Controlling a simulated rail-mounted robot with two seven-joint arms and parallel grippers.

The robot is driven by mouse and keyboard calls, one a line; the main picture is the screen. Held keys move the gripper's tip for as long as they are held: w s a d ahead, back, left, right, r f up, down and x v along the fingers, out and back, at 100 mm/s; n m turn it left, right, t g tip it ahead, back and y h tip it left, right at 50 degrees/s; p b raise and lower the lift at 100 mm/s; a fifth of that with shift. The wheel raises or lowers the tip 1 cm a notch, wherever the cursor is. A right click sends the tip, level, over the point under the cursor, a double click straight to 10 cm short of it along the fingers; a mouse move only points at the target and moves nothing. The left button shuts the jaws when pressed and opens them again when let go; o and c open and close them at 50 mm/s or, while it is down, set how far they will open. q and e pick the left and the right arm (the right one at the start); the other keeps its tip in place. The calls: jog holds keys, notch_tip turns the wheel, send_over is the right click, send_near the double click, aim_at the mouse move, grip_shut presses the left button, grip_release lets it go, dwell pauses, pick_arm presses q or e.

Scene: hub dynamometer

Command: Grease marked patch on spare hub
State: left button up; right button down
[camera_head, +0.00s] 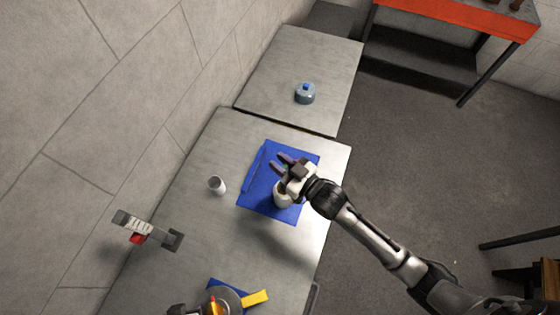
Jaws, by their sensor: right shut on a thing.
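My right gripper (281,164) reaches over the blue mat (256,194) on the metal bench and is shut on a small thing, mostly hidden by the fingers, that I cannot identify. A whitish pot (281,200) with a brownish top stands on the mat, just below the gripper in the picture. I cannot tell whether the held thing touches it. At the bottom edge, a dark round part (232,299), perhaps the spare hub, has orange and yellow pieces over it. No marked patch can be made out. My left gripper cannot be made out.
A small white cup (216,185) stands left of the mat. A blue-capped container (305,94) stands on the farther bench (275,65). A grey and red fixture (142,230) is at the wall. A yellow piece (256,298) lies near the front. Bench between is clear.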

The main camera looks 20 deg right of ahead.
dwell(0.4)
jog(key=shift+f+b, duration=0.3)
jog(key=shift+f, duration=0.2)
dwell(0.8)
jog(key=shift+f, duration=0.1)
dwell(0.5)
dwell(0.5)
